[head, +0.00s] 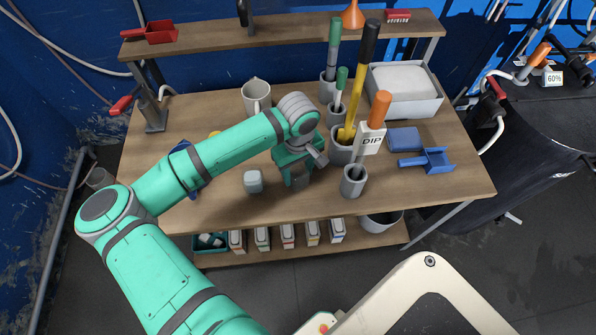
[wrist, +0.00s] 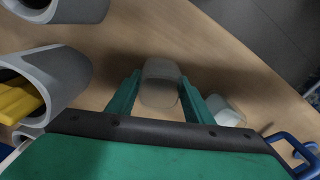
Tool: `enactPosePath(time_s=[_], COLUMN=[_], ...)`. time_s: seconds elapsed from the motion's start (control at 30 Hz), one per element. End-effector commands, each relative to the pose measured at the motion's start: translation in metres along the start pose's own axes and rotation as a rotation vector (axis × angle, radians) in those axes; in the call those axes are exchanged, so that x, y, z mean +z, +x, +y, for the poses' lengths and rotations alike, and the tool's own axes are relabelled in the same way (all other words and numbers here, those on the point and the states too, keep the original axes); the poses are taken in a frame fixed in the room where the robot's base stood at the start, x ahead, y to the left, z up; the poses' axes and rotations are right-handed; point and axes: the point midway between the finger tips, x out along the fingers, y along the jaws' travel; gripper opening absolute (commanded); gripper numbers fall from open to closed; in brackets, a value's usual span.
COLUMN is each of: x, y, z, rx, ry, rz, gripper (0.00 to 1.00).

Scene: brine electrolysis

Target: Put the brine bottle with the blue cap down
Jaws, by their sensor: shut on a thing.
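My gripper (head: 299,172) points down over the middle of the wooden bench, near its front part. In the wrist view its two green fingers (wrist: 160,90) are shut on a smooth grey body, which I take as the brine bottle (wrist: 160,84). The blue cap does not show, and the arm and palm hide most of the bottle in the head view. A shadow lies on the wood around it; I cannot tell whether its base touches the bench.
A small grey container (head: 253,182) stands left of my gripper. A grey holder with a DIP sign (head: 369,140) and several pots with coloured handles stand right. A mug (head: 256,96) is behind. A blue scoop (head: 428,161) lies far right. The bench front edge is close.

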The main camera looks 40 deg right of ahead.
Motion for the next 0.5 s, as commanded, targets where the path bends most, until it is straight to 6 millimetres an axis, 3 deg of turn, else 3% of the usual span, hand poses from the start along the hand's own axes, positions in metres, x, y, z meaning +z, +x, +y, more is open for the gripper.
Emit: enactPosePath(time_s=[0.13, 0.17, 0.23, 0.5], x=[0.0, 0.0, 0.0, 0.0001], y=[0.0025, 0.0029, 0.0026, 0.0024], z=[0.0001, 0.0001, 0.0002, 0.0002], rx=[0.0, 0.0, 0.001, 0.001], ry=[0.0, 0.0, 0.0, 0.0], rz=[0.0, 0.0, 0.0, 0.0], gripper=[0.18, 0.49, 0.65, 0.65])
